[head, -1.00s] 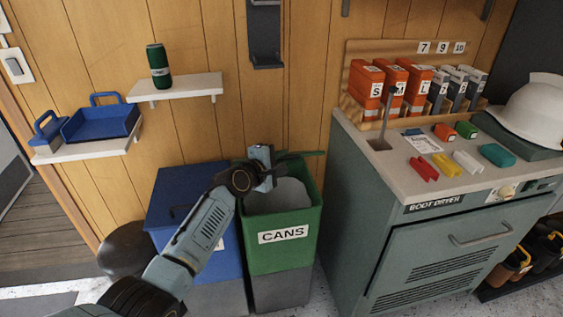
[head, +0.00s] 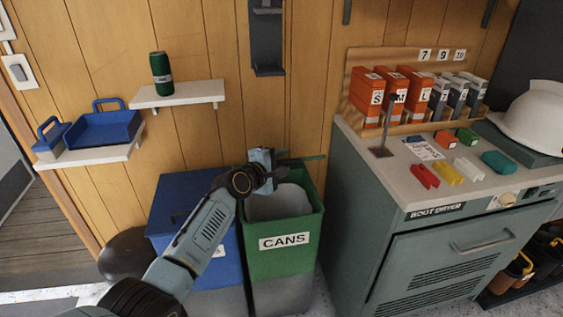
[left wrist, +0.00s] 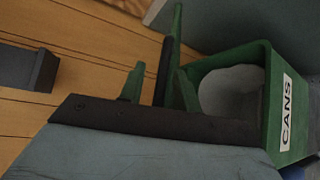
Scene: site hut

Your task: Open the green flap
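The green bin (head: 283,262) marked CANS stands on the floor against the wood wall. Its mouth is uncovered and a pale liner shows inside. The green flap (head: 308,157) stands raised at the back of the mouth, seen nearly edge-on. In the left wrist view the bin (left wrist: 262,125) is at the right and the flap (left wrist: 177,35) rises beside its mouth. My left gripper (head: 275,170) is at the back left of the mouth, by the flap. In the left wrist view its fingers (left wrist: 160,88) appear apart, on either side of the flap's dark edge; contact is unclear. My right gripper is out of view.
A blue bin (head: 180,190) stands close at the left, partly behind my left arm. The boot dryer (head: 440,265) stands close at the right. A white shelf (head: 178,95) with a green can and a dark wall bracket (head: 267,40) are above.

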